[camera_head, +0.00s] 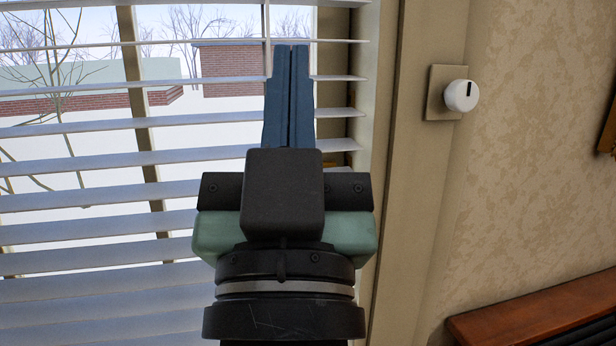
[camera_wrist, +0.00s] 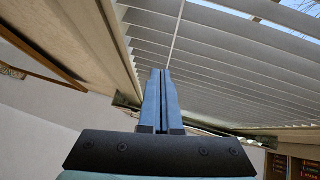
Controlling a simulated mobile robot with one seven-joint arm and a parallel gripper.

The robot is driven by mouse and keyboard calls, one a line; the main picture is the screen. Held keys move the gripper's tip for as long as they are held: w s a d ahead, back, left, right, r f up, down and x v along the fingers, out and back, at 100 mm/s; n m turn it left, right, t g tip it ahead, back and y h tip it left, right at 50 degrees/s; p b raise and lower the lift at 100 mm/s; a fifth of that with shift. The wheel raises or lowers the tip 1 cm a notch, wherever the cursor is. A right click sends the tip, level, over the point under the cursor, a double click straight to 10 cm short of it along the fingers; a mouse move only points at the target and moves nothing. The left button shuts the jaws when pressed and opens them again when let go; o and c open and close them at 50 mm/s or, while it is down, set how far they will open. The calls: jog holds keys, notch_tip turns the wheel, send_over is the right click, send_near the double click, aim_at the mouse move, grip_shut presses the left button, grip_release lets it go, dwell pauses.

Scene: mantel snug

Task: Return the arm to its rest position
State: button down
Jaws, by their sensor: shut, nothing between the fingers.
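My gripper (camera_head: 291,50) points upward in the middle of the head view, in front of a window with white blinds (camera_head: 90,190). Its two blue fingers are together and hold nothing. In the wrist view my gripper (camera_wrist: 161,74) also shows shut, with the blinds (camera_wrist: 230,50) beyond it. I cannot tell whether the fingertips touch the slats.
A window frame (camera_head: 400,200) stands just right of my gripper. A white round knob on a plate (camera_head: 459,96) is on it. Patterned wall (camera_head: 540,150) lies further right, with a wooden ledge (camera_head: 540,310) at the bottom right.

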jog(key=s+d+r+t+p, duration=0.1)
jog(key=s+r+p, duration=0.2)
jog(key=r+p, duration=3.1)
notch_tip(320, 180, up, 5)
jog(key=shift+f, duration=0.2)
